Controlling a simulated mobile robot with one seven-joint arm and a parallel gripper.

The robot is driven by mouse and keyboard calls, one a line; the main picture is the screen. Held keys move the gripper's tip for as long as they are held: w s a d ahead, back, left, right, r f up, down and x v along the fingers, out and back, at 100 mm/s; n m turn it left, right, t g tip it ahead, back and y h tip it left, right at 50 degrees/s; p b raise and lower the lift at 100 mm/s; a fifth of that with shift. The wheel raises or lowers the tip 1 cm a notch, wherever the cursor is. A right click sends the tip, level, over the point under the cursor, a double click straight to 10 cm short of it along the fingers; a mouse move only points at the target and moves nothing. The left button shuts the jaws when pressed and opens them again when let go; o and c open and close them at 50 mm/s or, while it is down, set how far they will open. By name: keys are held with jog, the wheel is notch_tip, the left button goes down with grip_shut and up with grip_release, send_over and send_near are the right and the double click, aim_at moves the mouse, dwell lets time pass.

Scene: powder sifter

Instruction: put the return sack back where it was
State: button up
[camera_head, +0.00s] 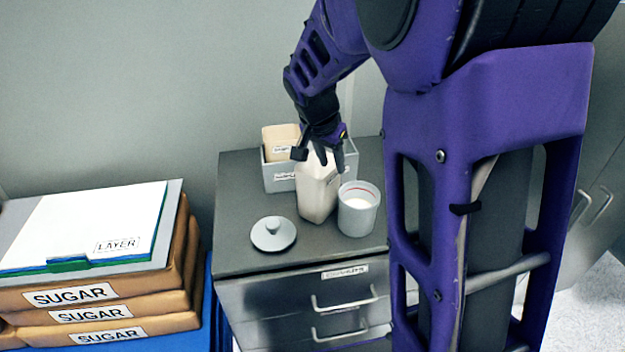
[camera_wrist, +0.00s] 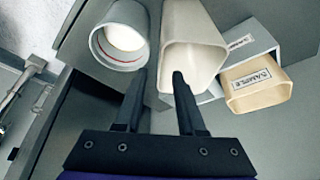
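A tall cream sack (camera_head: 316,192) stands upright on the dark cabinet top, beside a white cup (camera_head: 358,212). No label on it is readable, so I cannot confirm it is the return sack. In the wrist view the sack (camera_wrist: 188,35) shows its open mouth. My gripper (camera_head: 330,160) is right at the sack's top, pointing down. In the wrist view my gripper's fingers (camera_wrist: 160,76) are apart, one near each side of the sack's left wall; contact is not clear. A grey box (camera_head: 281,182) behind holds a tan sack (camera_head: 280,138), labelled SAMPLE in the wrist view (camera_wrist: 258,88).
A round grey lid (camera_head: 273,234) lies at the cabinet's front left. The cup holds white powder and stands close to the sack's right. Stacked SUGAR sacks (camera_head: 110,315) with a LAYER board (camera_head: 95,225) on top are at left. The cabinet's left rear is clear.

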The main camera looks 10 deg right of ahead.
aim_at(334, 169)
jog(key=x, duration=0.5)
jog(key=shift+f, duration=0.2)
dwell(0.5)
grip_shut()
dwell(1.2)
